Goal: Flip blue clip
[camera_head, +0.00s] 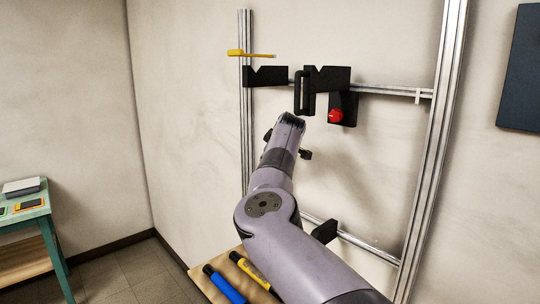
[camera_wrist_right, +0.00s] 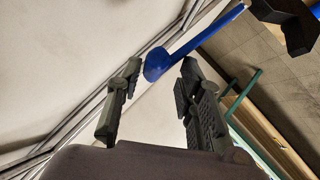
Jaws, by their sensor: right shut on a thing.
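The blue clip (camera_wrist_right: 207,38) shows in the right wrist view as a long blue bar with a rounded end, slanting up to the right. Its rounded end lies between the fingertips of my right gripper (camera_wrist_right: 160,68), which is shut on it. In the head view my right arm reaches up to the metal frame and hides the blue clip; only small dark parts of the gripper show beside the wrist. A yellow clip (camera_head: 250,54) sits across the frame's left post. My left gripper is not in view.
The metal frame (camera_head: 434,140) stands before the wall. Black notched brackets (camera_head: 265,76) and a red knob (camera_head: 335,116) are on its crossbar. A blue tube (camera_head: 224,284) and a yellow tube (camera_head: 250,270) lie on a wooden surface below. A green table (camera_head: 50,222) stands far left.

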